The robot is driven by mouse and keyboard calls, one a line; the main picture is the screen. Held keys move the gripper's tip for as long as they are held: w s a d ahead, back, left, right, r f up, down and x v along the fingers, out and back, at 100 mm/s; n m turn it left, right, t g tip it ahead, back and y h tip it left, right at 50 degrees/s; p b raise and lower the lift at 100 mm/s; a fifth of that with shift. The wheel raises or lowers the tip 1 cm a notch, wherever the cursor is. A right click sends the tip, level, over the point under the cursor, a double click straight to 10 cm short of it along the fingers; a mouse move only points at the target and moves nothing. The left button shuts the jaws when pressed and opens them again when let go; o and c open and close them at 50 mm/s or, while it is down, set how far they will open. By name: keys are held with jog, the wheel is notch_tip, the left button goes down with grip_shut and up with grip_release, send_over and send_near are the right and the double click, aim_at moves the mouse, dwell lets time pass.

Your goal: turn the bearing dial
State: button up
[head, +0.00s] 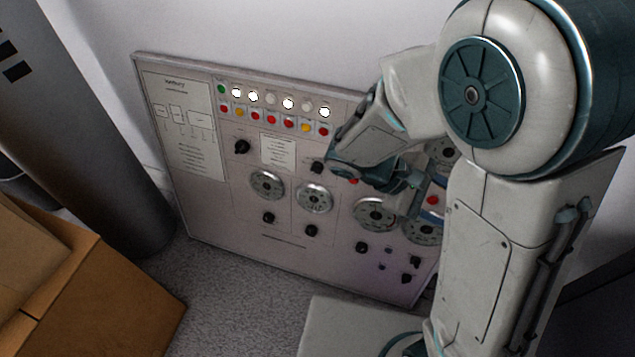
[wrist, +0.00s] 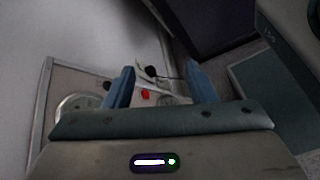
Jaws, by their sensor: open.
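A grey control panel (head: 215,215) leans against the wall and carries several round metal dials. Dials show at the left (head: 266,184), left of centre (head: 314,197), centre (head: 375,213) and lower right (head: 422,230). I cannot read which is the bearing dial. My gripper (head: 412,200) is in front of the panel's right half, partly hidden by my arm. In the wrist view my gripper (wrist: 160,85) has its two blue fingers apart with nothing held. A red button (wrist: 145,94) and a black knob (wrist: 151,71) show between them, and part of a dial (wrist: 72,104) is at the left.
The panel has a row of lamps (head: 288,103), colored buttons (head: 287,123) and several black knobs (head: 311,230). A cardboard box (head: 110,295) and a dark grey cylinder (head: 85,120) stand at the left. Carpet (head: 235,290) is free before the panel.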

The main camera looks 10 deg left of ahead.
jog(key=w+a+f+n+t+h+b, duration=0.3)
jog(key=a+f+n+t+b, duration=0.15)
jog(key=f, duration=0.25)
jog(key=n+t+y+b, duration=1.1)
jog(key=n+t+y, duration=0.2)
jog(key=n+t, duration=0.5)
send_near(317, 169)
jog(key=b+x, duration=0.3)
jog(key=x, duration=0.4)
jog(key=shift+w, duration=0.3)
jog(key=shift+a+g, duration=0.1)
jog(key=shift+g, duration=0.15)
jog(key=c, duration=1)
